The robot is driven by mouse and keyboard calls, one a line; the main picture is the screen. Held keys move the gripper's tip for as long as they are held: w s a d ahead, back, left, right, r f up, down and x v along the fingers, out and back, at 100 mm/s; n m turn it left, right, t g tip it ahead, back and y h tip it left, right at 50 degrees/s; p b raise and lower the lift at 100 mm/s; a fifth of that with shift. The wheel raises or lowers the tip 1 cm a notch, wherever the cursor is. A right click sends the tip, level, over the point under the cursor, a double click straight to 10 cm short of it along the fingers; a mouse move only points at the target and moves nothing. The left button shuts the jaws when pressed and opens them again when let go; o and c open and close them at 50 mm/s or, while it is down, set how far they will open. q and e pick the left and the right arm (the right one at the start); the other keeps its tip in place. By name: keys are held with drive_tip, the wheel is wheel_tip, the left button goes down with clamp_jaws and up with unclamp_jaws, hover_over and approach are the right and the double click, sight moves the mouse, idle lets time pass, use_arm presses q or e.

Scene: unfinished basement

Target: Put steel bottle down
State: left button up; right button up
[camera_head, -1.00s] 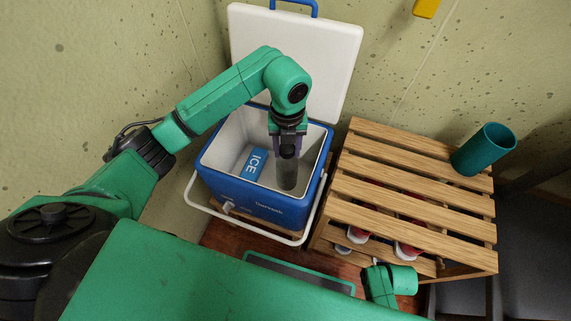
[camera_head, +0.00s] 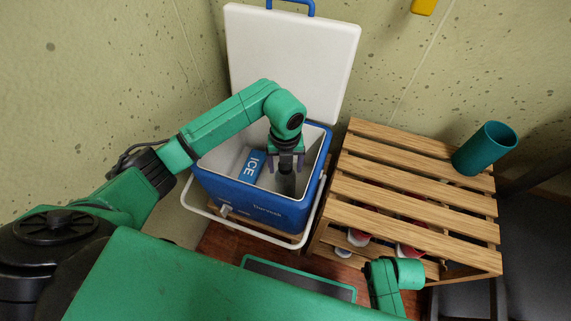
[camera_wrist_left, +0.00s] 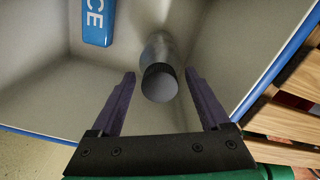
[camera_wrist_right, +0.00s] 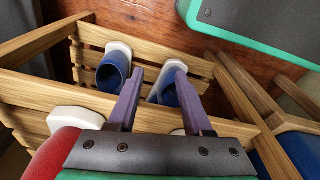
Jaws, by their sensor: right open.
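The grey steel bottle (camera_head: 287,186) stands inside the blue cooler (camera_head: 235,192), near its right side. In the left wrist view the bottle (camera_wrist_left: 160,82) is between the fingers of my left gripper (camera_wrist_left: 160,88), with a gap on both sides. My left gripper (camera_head: 287,160) reaches down into the cooler and is open around the bottle's upper part. The bottle's base is hard to make out. My right gripper (camera_wrist_right: 156,78) is open and empty, low by the slatted wooden rack.
A blue ice pack (camera_head: 253,165) leans in the cooler's left part. The white lid (camera_head: 292,62) stands open behind. A wooden rack (camera_head: 415,190) is at the right with a teal cylinder (camera_head: 484,148) on top. Blue-lined shoe-like items (camera_wrist_right: 114,70) sit on its lower shelf.

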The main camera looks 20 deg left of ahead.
use_arm(q)
wheel_tip(320, 180, up, 12)
drive_tip(key=p, duration=0.2)
drive_tip(key=shift+r, duration=0.2)
use_arm(e)
drive_tip(key=s+f, duration=0.1)
drive_tip(key=f, duration=0.1)
drive_tip(key=s+d+f, duration=0.1)
drive_tip(key=f, duration=0.1)
drive_tip(key=shift+s+d, duration=0.15)
drive_tip(key=shift+s, duration=0.25)
